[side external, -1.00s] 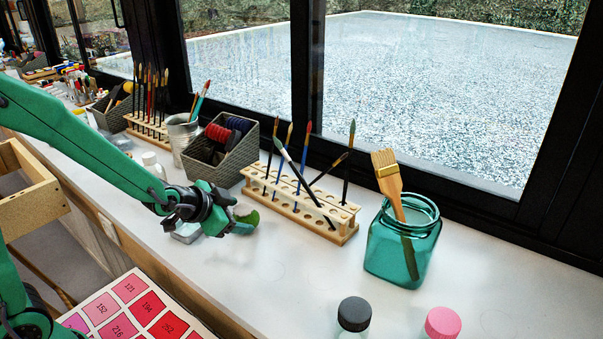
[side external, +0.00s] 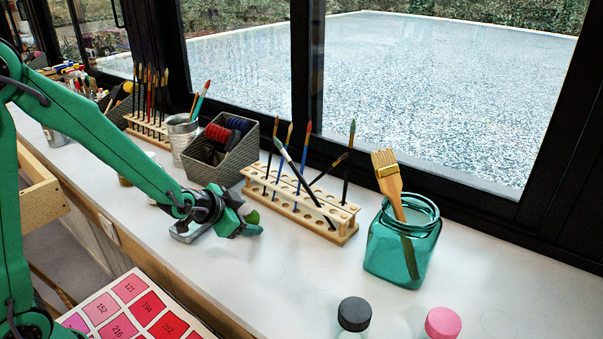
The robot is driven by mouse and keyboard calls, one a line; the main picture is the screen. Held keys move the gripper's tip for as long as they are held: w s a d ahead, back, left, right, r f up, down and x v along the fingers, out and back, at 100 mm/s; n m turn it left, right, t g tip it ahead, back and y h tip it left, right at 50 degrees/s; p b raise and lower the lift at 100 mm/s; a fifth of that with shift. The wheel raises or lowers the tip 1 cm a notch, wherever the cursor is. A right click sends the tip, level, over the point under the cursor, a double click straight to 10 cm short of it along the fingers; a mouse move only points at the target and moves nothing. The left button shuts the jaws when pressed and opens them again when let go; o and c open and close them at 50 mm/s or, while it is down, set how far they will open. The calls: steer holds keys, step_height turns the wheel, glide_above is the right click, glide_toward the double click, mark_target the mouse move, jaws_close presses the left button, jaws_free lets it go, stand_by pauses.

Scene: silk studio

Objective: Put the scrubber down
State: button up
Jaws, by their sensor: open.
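The scrubber seems to be the small green and pale piece (side external: 253,217) at my gripper, on the white counter (side external: 290,285). Most of it is hidden behind my gripper. My gripper (side external: 243,229) is low over the counter, left of the wooden brush rack, with its jaws open. I cannot tell whether a jaw still touches the scrubber.
A wooden rack with brushes (side external: 340,236) stands just right of my gripper, and a grey basket (side external: 236,166) behind it. A small grey metal piece (side external: 188,234) lies at its left. A teal jar (side external: 398,252) stands further right.

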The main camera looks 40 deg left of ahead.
mark_target(243, 210)
steer(key=c, duration=0.7)
steer(key=shift+c, duration=0.2)
steer(key=shift+r, duration=0.15)
steer(key=shift+r, duration=4.9)
steer(key=shift+s+a+f, duration=0.2)
steer(key=shift+s, duration=0.5)
steer(key=shift+s+a+f, duration=0.15)
steer(key=shift+s+a, duration=0.05)
steer(key=shift+s, duration=0.55)
steer(key=shift+s+a+f, duration=0.2)
steer(key=shift+s, duration=0.5)
